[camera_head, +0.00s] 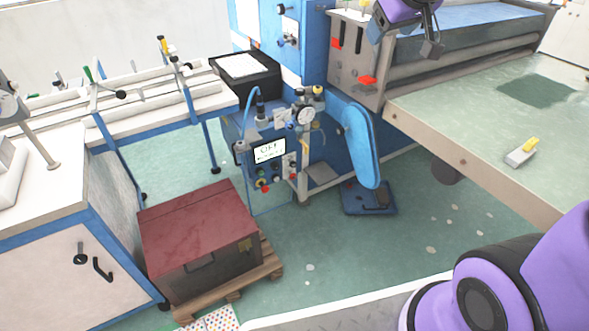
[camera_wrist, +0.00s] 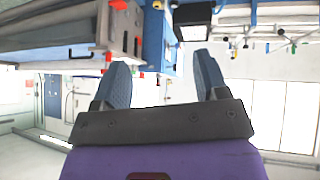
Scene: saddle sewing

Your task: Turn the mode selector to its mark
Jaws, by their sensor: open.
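A small control panel with a lit display (camera_head: 269,151) hangs on the blue machine in the middle of the head view. My gripper (camera_head: 405,36) is at the top right of the head view, well above and to the right of the panel. In the wrist view my gripper (camera_wrist: 162,82) has its two fingers wide apart with nothing between them.
A blue padded arm (camera_head: 362,145) stands right of the panel, above a foot pedal (camera_head: 369,198). A dark red box (camera_head: 199,232) sits on a pallet at the front left. A green-topped table (camera_head: 461,118) fills the right. Green floor (camera_head: 330,240) between them is mostly clear.

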